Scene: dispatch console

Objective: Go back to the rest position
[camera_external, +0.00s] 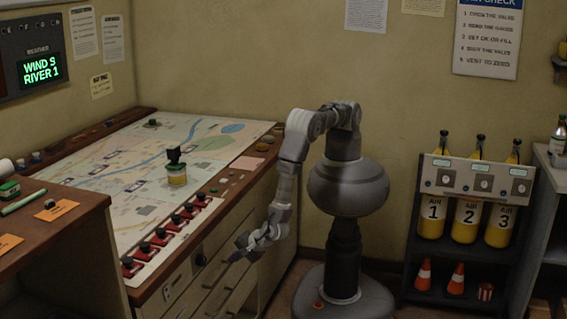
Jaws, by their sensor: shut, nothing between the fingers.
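My gripper (240,252) hangs at the end of my bent arm, low in front of the drawers of the dispatch console. It points down and to the left, and it is shut with nothing in it. At this size I cannot tell whether it touches the drawer front. My arm reaches from my grey body beside the console.
The console's map top (105,195) bears a small yellow-green piece with a dark top (177,167) and a row of red-based knobs (160,238). Drawers (207,265) line its front.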

